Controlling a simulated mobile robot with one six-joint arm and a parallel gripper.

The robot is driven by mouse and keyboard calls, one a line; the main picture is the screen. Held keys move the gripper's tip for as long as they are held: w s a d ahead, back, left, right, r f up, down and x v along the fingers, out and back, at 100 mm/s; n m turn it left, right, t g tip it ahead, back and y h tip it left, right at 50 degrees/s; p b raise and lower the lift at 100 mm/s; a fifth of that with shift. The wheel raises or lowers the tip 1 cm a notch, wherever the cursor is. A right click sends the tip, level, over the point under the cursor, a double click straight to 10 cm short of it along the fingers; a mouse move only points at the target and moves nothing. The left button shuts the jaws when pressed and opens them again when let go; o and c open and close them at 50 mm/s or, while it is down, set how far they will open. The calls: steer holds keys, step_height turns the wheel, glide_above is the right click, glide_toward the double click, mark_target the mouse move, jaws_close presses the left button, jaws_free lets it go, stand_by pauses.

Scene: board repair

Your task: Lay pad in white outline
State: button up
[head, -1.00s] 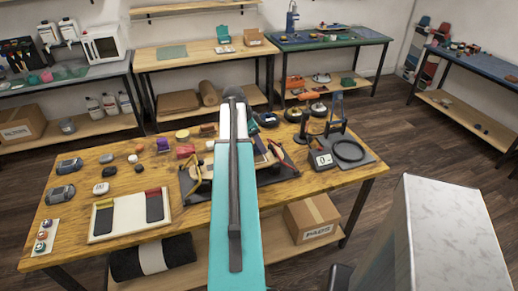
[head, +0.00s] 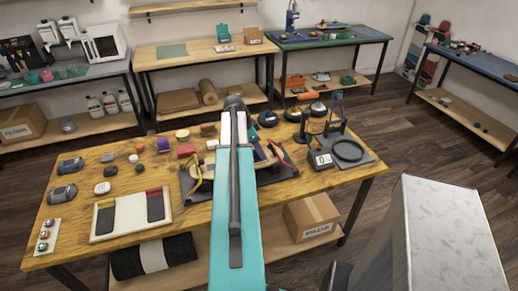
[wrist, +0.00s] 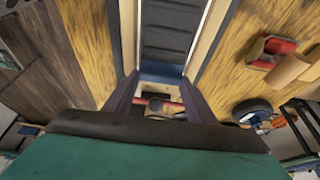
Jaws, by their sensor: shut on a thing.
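Pale lines run along both sides of the pad, with light wood beyond. I cannot tell whether the pad touches the surface under it. A white patch (head: 226,130) shows beside the arm's far end. Most of the white outline is hidden.
A pale tray (head: 130,217) with two dark strips lies at the table's front left. A dark stand (head: 285,172) shows around my arm. Several small objects lie at the back left.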

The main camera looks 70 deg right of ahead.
steer(key=shift+f, duration=0.15)
steer(key=o, duration=1)
steer(key=shift+o, duration=0.2)
steer(key=b+v, duration=0.2)
steer(key=v, duration=1)
steer(key=shift+r, duration=0.3)
